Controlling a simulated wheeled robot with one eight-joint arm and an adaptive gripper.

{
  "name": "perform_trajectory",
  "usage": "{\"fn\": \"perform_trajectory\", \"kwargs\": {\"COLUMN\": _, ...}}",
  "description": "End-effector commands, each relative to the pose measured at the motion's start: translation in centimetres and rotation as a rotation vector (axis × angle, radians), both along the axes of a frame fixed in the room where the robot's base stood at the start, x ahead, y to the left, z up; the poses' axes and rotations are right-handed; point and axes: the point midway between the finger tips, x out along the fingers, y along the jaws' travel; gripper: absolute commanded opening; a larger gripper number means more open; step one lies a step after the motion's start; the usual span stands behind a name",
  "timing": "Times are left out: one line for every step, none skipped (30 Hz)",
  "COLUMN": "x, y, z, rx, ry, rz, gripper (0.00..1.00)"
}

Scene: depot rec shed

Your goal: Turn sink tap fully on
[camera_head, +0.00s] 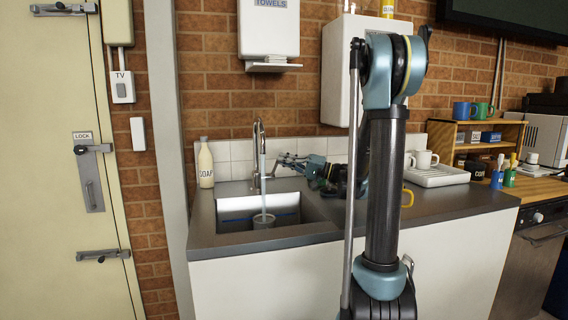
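The sink tap (257,150) is a tall chrome gooseneck at the back edge of the sink. A pale stream of water runs down from its spout into a grey cup-like vessel (264,222) in the steel sink (231,210). My gripper (281,160) is just right of the tap, at about the middle of its height, with its fingers pointing left toward it. The tap's handle is too small to make out clearly beside the fingers. I cannot tell whether the fingers touch the tap, or whether they are open or shut.
A soap bottle (205,163) stands left of the sink. A white drying rack (440,176) with white mugs stands to the right. A towel dispenser (268,30) hangs above the tap.

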Motion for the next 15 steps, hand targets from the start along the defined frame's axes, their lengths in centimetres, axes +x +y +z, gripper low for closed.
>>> {"fn": "perform_trajectory", "kwargs": {"x": -0.4, "y": 0.1, "z": 0.0, "rx": -0.002, "ry": -0.001, "rz": 0.007, "gripper": 0.0}}
{"fn": "perform_trajectory", "kwargs": {"x": -0.4, "y": 0.1, "z": 0.1, "rx": -0.002, "ry": -0.001, "rz": 0.007, "gripper": 0.0}}
{"fn": "perform_trajectory", "kwargs": {"x": -0.4, "y": 0.1, "z": 0.3, "rx": -0.002, "ry": -0.001, "rz": 0.007, "gripper": 0.0}}
{"fn": "perform_trajectory", "kwargs": {"x": -0.4, "y": 0.1, "z": 0.5, "rx": -0.002, "ry": -0.001, "rz": 0.007, "gripper": 0.0}}
{"fn": "perform_trajectory", "kwargs": {"x": -0.4, "y": 0.1, "z": 0.8, "rx": -0.002, "ry": 0.0, "rz": 0.007, "gripper": 0.0}}
{"fn": "perform_trajectory", "kwargs": {"x": -0.3, "y": 0.1, "z": 1.3, "rx": -0.002, "ry": 0.0, "rz": 0.007, "gripper": 0.0}}
{"fn": "perform_trajectory", "kwargs": {"x": -0.3, "y": 0.1, "z": 1.6, "rx": -0.001, "ry": 0.0, "rz": 0.006, "gripper": 0.0}}
{"fn": "perform_trajectory", "kwargs": {"x": -0.3, "y": 0.1, "z": 2.0, "rx": -0.001, "ry": 0.0, "rz": 0.006, "gripper": 0.0}}
{"fn": "perform_trajectory", "kwargs": {"x": -0.2, "y": 0.1, "z": 2.6, "rx": -0.001, "ry": 0.0, "rz": 0.005, "gripper": 0.0}}
{"fn": "perform_trajectory", "kwargs": {"x": -0.2, "y": 0.1, "z": 3.0, "rx": 0.0, "ry": 0.0, "rz": 0.004, "gripper": 0.0}}
{"fn": "perform_trajectory", "kwargs": {"x": -0.2, "y": 0.1, "z": 3.5, "rx": 0.0, "ry": 0.0, "rz": 0.004, "gripper": 0.0}}
{"fn": "perform_trajectory", "kwargs": {"x": -0.2, "y": 0.1, "z": 4.1, "rx": -0.001, "ry": 0.001, "rz": 0.003, "gripper": 0.0}}
{"fn": "perform_trajectory", "kwargs": {"x": -0.1, "y": 0.1, "z": 4.6, "rx": -0.001, "ry": 0.001, "rz": 0.003, "gripper": 0.0}}
{"fn": "perform_trajectory", "kwargs": {"x": -0.1, "y": 0.1, "z": 5.0, "rx": -0.001, "ry": 0.001, "rz": 0.003, "gripper": 0.0}}
{"fn": "perform_trajectory", "kwargs": {"x": -0.1, "y": 0.1, "z": 5.7, "rx": -0.001, "ry": 0.001, "rz": 0.002, "gripper": 0.0}}
